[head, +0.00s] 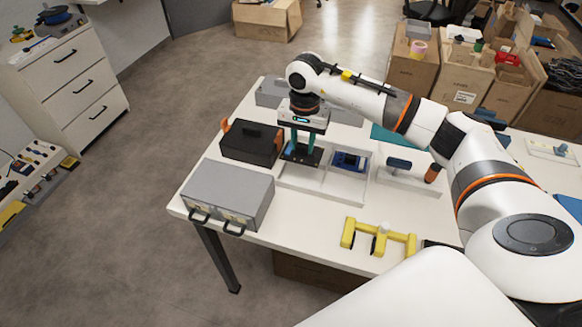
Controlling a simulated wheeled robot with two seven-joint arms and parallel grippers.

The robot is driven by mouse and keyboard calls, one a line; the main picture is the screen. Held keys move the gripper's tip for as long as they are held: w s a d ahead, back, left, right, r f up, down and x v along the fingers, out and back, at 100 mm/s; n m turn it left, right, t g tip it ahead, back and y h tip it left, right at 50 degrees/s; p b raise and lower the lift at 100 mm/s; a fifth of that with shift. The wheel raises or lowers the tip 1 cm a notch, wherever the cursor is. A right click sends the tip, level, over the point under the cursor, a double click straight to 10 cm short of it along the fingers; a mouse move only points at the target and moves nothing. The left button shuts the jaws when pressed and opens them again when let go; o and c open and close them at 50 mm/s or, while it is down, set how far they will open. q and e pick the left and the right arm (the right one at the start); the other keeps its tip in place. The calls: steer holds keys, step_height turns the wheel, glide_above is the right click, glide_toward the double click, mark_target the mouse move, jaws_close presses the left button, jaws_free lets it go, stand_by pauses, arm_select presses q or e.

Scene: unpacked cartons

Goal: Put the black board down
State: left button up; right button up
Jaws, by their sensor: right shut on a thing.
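The black board (301,156) is a small dark flat piece with some light details, in the left part of a white tray (328,195) on the table. My right gripper (302,146) points down over it with teal fingers and is shut on it. I cannot tell whether the board touches the tray floor. A blue board (349,161) lies in the tray's right part. My left gripper is not in view.
A black case (251,143) stands just left of the tray, with a grey box (229,196) in front of it. A yellow frame (379,237) lies near the table's front edge. An orange-and-black tool (433,173) stands at right. White table (300,230) shows bare in front of the tray.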

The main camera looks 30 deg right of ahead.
mark_target(303, 155)
step_height(303, 155, down, 5)
steer(key=shift+s+r+p, duration=0.15)
steer(key=shift+r+p, duration=0.05)
steer(key=shift+p, duration=0.15)
step_height(303, 155, down, 4)
steer(key=shift+f+p, duration=0.1)
steer(key=shift+p, duration=0.25)
steer(key=shift+f, duration=0.1)
steer(key=shift+f, duration=0.2)
steer(key=o, duration=1)
steer(key=shift+r, duration=0.1)
